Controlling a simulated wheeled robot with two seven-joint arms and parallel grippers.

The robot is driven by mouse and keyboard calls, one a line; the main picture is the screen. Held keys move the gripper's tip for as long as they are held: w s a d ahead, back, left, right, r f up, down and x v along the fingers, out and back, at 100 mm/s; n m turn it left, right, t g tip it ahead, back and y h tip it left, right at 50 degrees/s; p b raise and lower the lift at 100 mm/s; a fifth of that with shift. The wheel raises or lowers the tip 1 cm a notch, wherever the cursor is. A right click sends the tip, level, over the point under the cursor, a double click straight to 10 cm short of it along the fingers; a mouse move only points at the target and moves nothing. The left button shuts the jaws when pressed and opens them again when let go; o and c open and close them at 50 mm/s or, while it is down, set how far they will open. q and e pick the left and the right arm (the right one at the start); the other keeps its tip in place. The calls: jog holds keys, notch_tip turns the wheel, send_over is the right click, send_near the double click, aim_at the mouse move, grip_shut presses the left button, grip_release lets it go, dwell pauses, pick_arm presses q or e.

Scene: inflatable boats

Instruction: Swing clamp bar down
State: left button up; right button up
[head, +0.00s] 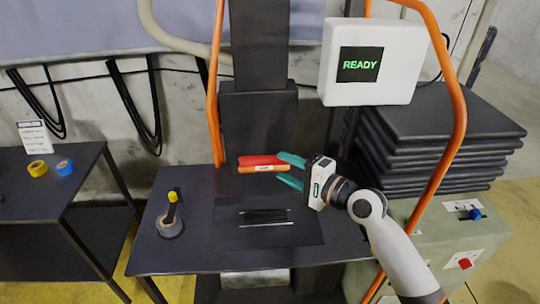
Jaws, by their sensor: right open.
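A short red and orange bar (260,163), which looks like the clamp bar, lies level in front of the dark press column, above the black work table. It carries a small white label. My right gripper (284,168) comes in from the right with its teal fingers apart. The fingertips are at the right end of the bar, one higher and one lower. I cannot tell whether they touch it. Below is a dark plate (300,232) with a slot between two thin bright strips. My left gripper is not in view.
Orange tube frames (458,110) rise at both sides. A white box (400,60) reads READY. Black folded sheets (430,130) are stacked at right. A side table (30,205) holds yellow and blue tape rolls.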

aim_at(276, 163)
jog(key=p+x, duration=0.1)
jog(key=x, duration=0.4)
jog(key=shift+w+a+f, duration=0.1)
jog(key=shift+w+a, duration=0.15)
jog(key=shift+a, duration=0.05)
grip_shut()
